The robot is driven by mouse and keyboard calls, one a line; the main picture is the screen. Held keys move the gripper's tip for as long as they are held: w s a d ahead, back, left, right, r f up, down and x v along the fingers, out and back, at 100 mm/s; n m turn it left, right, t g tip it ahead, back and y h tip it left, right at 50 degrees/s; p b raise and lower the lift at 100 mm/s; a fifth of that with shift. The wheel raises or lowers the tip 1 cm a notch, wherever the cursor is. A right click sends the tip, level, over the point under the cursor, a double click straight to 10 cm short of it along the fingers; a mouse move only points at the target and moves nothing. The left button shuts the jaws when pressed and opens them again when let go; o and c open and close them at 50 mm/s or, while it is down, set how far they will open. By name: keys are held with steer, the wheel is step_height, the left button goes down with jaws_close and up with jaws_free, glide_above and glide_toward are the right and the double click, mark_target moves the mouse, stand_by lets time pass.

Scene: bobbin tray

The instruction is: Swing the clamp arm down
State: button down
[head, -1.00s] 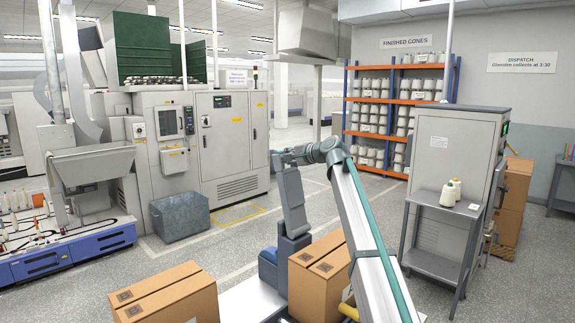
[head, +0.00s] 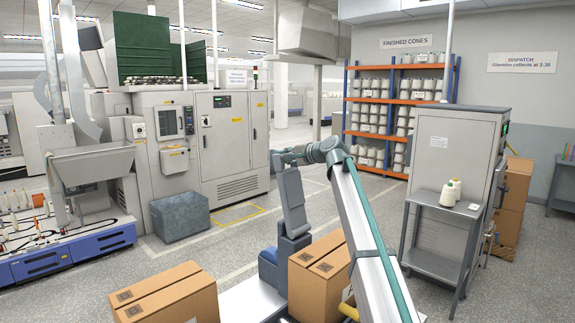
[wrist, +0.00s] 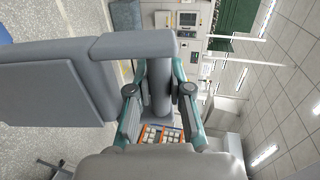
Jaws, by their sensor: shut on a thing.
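An upright grey clamp arm (head: 291,190) stands in the middle of the head view, above a blue-grey base part (head: 268,262). My gripper (head: 300,154) is at its top end. In the wrist view the clamp arm shows as a broad grey block (wrist: 50,95) with a grey arm piece (wrist: 130,45). A grey round bar (wrist: 159,88) lies between the two teal-and-grey fingers of my gripper (wrist: 159,100), which is shut on it. The clamp's lower end is partly hidden behind a cardboard box in the head view. I cannot make out a tray.
Cardboard boxes stand close by, one at front left (head: 170,295) and one beside the clamp (head: 318,270). A grey stand (head: 432,265) bearing cones is at right. A grey bin (head: 180,217) stands further back. The floor between (head: 235,240) is clear.

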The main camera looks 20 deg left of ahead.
steer(key=shift+r, duration=0.2)
steer(key=s+d+f, duration=0.1)
steer(key=s+d, duration=0.4)
steer(key=d, duration=0.7)
steer(key=shift+f, duration=0.2)
steer(key=c, duration=1.4)
jaws_free()
steer(key=shift+o, duration=1.4)
steer(key=shift+w+a, duration=0.1)
steer(key=shift+w, duration=0.05)
steer(key=shift+o, duration=0.2)
steer(key=shift+r, duration=0.1)
steer(key=shift+w+r, duration=0.1)
steer(key=shift+r, duration=0.1)
